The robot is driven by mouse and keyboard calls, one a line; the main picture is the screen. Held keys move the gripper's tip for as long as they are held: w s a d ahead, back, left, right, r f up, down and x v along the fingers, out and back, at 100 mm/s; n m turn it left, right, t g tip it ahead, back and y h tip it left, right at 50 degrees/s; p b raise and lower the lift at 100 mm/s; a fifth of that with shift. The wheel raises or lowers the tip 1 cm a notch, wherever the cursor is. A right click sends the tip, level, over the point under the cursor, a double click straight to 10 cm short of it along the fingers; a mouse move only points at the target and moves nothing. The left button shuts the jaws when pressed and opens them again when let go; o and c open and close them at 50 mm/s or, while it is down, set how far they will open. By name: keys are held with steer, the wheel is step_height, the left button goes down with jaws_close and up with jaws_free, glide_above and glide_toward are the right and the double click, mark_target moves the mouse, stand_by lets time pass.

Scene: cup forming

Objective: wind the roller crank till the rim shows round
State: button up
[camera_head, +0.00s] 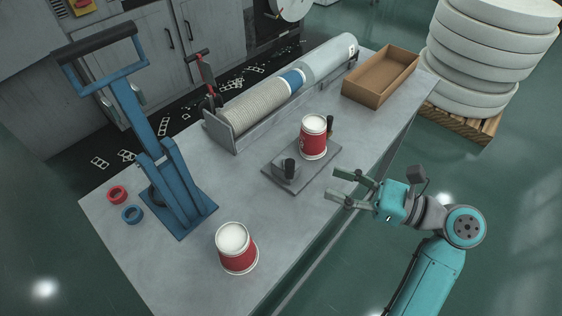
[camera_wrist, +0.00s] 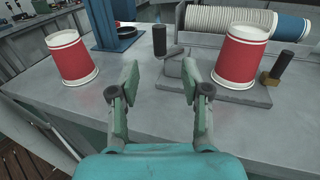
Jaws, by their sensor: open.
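The rim roller is a grey base plate (camera_head: 272,174) on the bench with a small block on it. A crank with an upright black grip (camera_head: 290,166) sits on this block; the grip also shows in the wrist view (camera_wrist: 159,41). A second black handle (camera_wrist: 280,66) with a brass foot is beside that cup. My gripper (camera_head: 340,186) is open and empty, in front of the roller and apart from the crank.
Another red and white cup (camera_head: 236,249) stands near the bench's front edge. A trough of stacked cups (camera_head: 265,105) and a cardboard box (camera_head: 380,78) are behind.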

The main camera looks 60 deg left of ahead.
mark_target(290, 167)
steer(key=x, duration=1.1)
jaws_close()
